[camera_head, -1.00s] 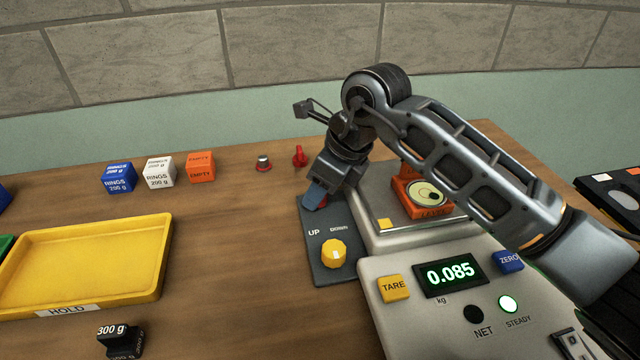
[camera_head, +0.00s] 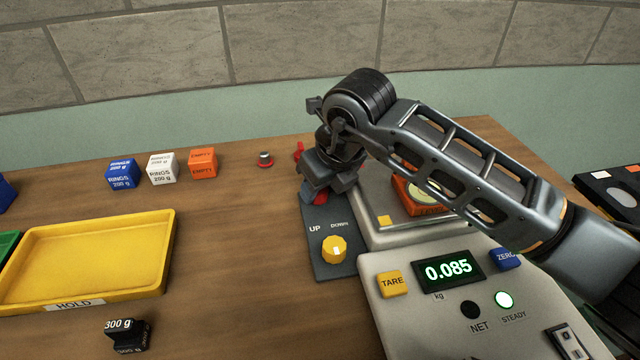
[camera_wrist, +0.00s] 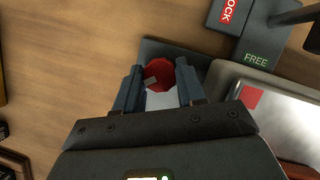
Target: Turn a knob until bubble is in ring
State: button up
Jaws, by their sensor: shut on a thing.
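A red knob (camera_wrist: 158,72) is on the dark plate beside the scale. My gripper (camera_wrist: 160,68) has one finger on each side of this knob and is shut on it. In the head view the red knob (camera_head: 320,199) shows only in part below my wrist. A yellow knob (camera_head: 334,250) is nearer on the same plate, below the words UP and DOWN. The orange bubble level (camera_head: 412,203) sits on the scale pan with its round vial partly behind my arm. I cannot make out where the bubble is against the ring.
The scale (camera_head: 375,265) reads 0.085 kg, with its STEADY lamp lit. A LOCK/FREE plate (camera_wrist: 247,42) is close to my gripper. Blue, white and orange cubes stand at the back left. A yellow HOLD tray (camera_head: 85,305) and a black 300 g weight (camera_head: 127,336) lie left.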

jog(key=o, duration=1.1)
jog(key=shift+c, duration=0.2)
jog(key=v, duration=0.8)
jog(key=shift+b, duration=0.45)
jog(key=shift+f, duration=0.1)
